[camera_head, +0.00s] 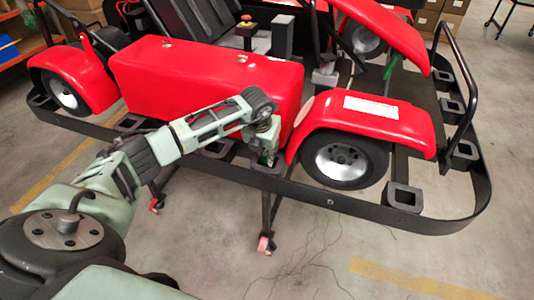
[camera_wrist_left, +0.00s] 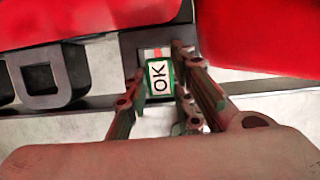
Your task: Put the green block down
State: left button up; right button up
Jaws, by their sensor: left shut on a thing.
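The green block (camera_wrist_left: 149,88), with a white label reading "OK", is between the fingers of my left gripper (camera_wrist_left: 160,82) in the left wrist view. The gripper is shut on it. A black square holder (camera_wrist_left: 131,44) on the kart's frame lies directly beyond the block; I cannot tell whether they touch. In the head view my left gripper (camera_head: 268,156) points down at the frame between the red side pod and the front wheel. A little green shows between its fingers there. My right gripper is in neither view.
The red kart (camera_head: 205,75) stands on a wheeled stand with a black bumper rail (camera_head: 330,203). Other black square holders (camera_head: 404,197) sit along the rail; one is left in the wrist view (camera_wrist_left: 45,80). A red fender (camera_head: 362,112) is close right of the gripper. Floor in front is clear.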

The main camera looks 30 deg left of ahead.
pick_arm(q)
jog(key=shift+d+f, duration=0.1)
jog(key=shift+f, duration=1.1)
jog(key=o, duration=0.9)
jog(key=shift+o, duration=0.3)
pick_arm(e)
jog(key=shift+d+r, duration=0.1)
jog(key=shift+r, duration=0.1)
